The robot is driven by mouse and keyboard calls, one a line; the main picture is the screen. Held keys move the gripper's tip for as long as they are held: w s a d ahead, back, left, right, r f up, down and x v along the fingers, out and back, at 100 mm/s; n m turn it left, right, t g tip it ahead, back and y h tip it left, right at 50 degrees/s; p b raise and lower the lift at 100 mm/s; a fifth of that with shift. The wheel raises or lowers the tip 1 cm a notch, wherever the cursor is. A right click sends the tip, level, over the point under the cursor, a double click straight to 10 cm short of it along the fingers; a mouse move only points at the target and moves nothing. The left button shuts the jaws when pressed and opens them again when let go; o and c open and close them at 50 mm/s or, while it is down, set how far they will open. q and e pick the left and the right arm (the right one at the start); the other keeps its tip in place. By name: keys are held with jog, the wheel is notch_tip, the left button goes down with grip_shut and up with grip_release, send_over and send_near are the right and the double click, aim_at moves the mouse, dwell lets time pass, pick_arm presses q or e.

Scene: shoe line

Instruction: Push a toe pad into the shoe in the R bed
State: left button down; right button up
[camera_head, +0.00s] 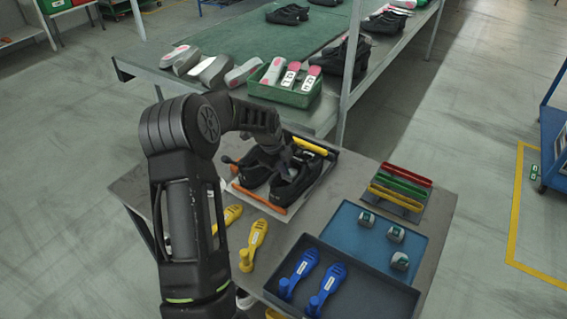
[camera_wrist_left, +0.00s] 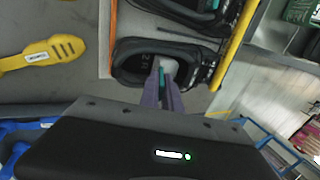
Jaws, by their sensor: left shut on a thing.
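Two black shoes lie side by side in the bed fixture on the table: a left-hand shoe (camera_head: 252,172) and a right-hand shoe (camera_head: 292,190). My left gripper (camera_head: 287,162) is at the right-hand shoe. In the left wrist view my left gripper (camera_wrist_left: 163,82) is shut on a small grey and teal toe pad (camera_wrist_left: 170,66), over or inside the opening of that shoe (camera_wrist_left: 126,72). How deep the pad sits cannot be told. Other toe pads (camera_head: 396,234) lie on the blue mat (camera_head: 350,222). I cannot read a bed label. My right gripper is not in view.
A dark blue tray (camera_head: 385,297) with blue foot-shaped tools (camera_head: 327,286) is at the front right. Yellow foot-shaped tools (camera_head: 254,244) lie in front of the fixture. A red, green and yellow rack (camera_head: 402,188) stands to the right. A green crate (camera_head: 284,94) is behind.

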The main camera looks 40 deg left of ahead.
aim_at(292, 169)
pick_arm(q)
jog(key=shift+f, duration=0.8)
jog(key=shift+w+a+f+b, duration=0.1)
jog(key=shift+w+f+b, duration=0.4)
jog(key=shift+w+f, duration=0.75)
jog(key=shift+w, duration=0.2)
jog(key=shift+w+a+f+b, duration=0.15)
jog(key=shift+w+b, duration=0.7)
jog(key=shift+w, duration=0.5)
jog(key=c, duration=1.5)
grip_release()
jog(key=shift+s+r, duration=0.15)
jog(key=shift+r, duration=0.05)
